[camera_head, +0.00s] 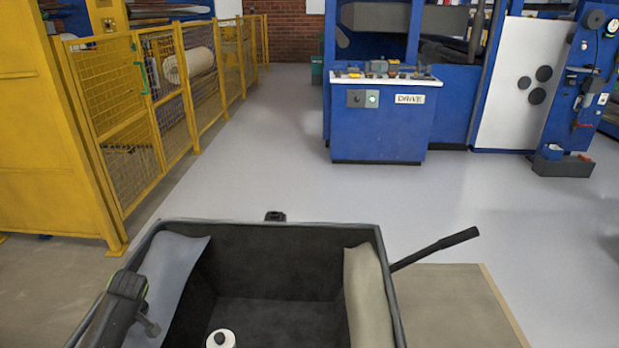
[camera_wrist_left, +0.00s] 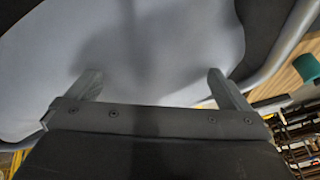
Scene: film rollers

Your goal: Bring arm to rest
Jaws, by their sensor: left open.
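My left gripper (camera_head: 148,322) is at the left rim of a dark open bin (camera_head: 290,234) in the head view, in front of a blue-grey cloth (camera_head: 172,265) draped over that side. In the left wrist view its two fingers (camera_wrist_left: 158,85) are spread wide with nothing between them. The blue-grey cloth (camera_wrist_left: 150,40) fills most of the view beyond the fingers; I cannot tell whether they touch it. My right gripper is not in view.
A white round-ended object (camera_head: 220,339) is in the bin, cut off below. A beige cloth (camera_head: 368,295) hangs over its right side. A black handle (camera_head: 440,246) sticks out right. Yellow fencing (camera_head: 125,130) stands left, a blue machine (camera_head: 385,125) ahead. Grey floor (camera_head: 260,160) between is clear.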

